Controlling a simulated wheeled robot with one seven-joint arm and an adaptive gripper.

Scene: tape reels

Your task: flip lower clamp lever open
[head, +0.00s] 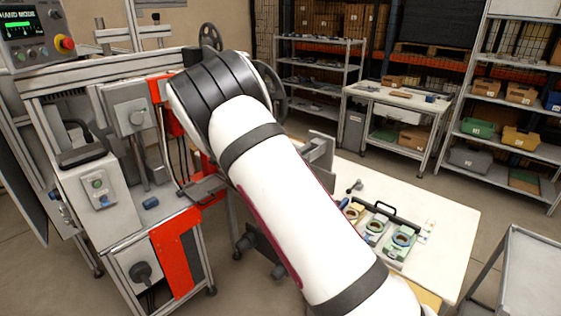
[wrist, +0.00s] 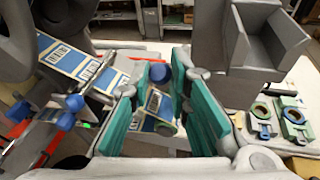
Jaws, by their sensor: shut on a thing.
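My gripper (wrist: 160,78) shows in the wrist view, with a teal-padded finger on each side. It is shut on a blue-knobbed lever, taken as the lower clamp lever (wrist: 159,73), with the blue knob between the fingertips. The lever's body and pivot are mostly hidden, so its angle cannot be told. A piece of blue-and-white label web (wrist: 156,103) shows beyond and below the knob. Other blue knobs (wrist: 74,102) sit to the left of the left finger. In the head view my white arm hides the gripper and the clamp.
A labelled web (wrist: 82,66) runs at the left of the wrist view. A grey open bin (wrist: 268,42) stands at upper right. A white table (head: 455,215) carries tape reels (head: 375,226) in a black-handled holder. The machine frame (head: 75,85) stands left, close to my arm.

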